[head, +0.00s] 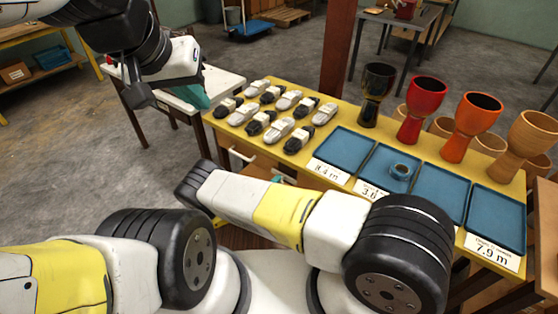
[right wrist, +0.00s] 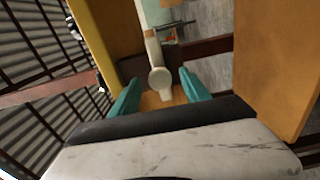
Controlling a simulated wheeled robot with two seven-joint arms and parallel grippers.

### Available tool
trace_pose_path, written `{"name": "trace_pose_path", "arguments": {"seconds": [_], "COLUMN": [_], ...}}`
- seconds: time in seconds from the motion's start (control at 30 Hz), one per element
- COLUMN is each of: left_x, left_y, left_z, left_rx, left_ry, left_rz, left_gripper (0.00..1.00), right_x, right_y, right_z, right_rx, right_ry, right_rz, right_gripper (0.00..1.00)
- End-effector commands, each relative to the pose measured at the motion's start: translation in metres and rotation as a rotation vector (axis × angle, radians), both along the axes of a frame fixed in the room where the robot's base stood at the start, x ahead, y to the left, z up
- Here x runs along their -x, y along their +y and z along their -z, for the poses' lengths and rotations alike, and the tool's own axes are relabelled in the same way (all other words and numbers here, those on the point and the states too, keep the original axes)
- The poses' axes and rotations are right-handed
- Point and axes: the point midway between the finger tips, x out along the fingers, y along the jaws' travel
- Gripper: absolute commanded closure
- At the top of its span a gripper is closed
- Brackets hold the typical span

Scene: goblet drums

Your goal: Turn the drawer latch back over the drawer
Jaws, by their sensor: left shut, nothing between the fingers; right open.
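In the right wrist view, a pale latch with a round knob (right wrist: 160,78) lies between the teal fingers of my right gripper (right wrist: 159,80). The fingers are apart, one on each side of it; contact cannot be made out. A wooden front (right wrist: 110,28) and an orange-brown wooden panel (right wrist: 275,60) flank the latch. In the head view, a drawer front with a pale handle (head: 240,153) shows under the yellow table edge. My right arm hides the latch there. My left gripper (head: 197,97) is shut and empty at the upper left, away from the drawer.
The yellow table (head: 312,168) carries several black-and-white items (head: 271,95), blue trays (head: 343,146) with number cards, and goblet drums, including a red one (head: 424,105). A white-topped table (head: 226,84) stands near my left gripper.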

Motion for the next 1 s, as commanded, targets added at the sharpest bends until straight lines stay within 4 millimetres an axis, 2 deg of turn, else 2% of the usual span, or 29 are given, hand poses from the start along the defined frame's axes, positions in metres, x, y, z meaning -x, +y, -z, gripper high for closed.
{"name": "trace_pose_path", "arguments": {"seconds": [0.2,0.4,0.87,1.0], "left_x": [0.000,0.000,0.000,0.000], "left_y": [0.000,0.000,0.000,0.000], "left_z": [0.000,0.000,0.000,0.000], "left_rx": [0.000,0.000,0.000,0.000], "left_ry": [0.000,0.000,0.000,0.000], "left_rz": [0.000,0.000,0.000,0.000], "left_gripper": [1.00,1.00,1.00,1.00], "right_x": [0.029,0.039,0.039,0.040], "right_y": [0.022,0.029,0.028,0.009], "right_z": [0.000,0.000,0.000,0.004], "right_rx": [-0.002,0.000,-0.002,-0.050], "right_ry": [-0.001,-0.001,0.001,0.066], "right_rz": [-0.002,-0.001,0.005,0.126], "right_gripper": [0.46,0.46,0.46,0.46]}}
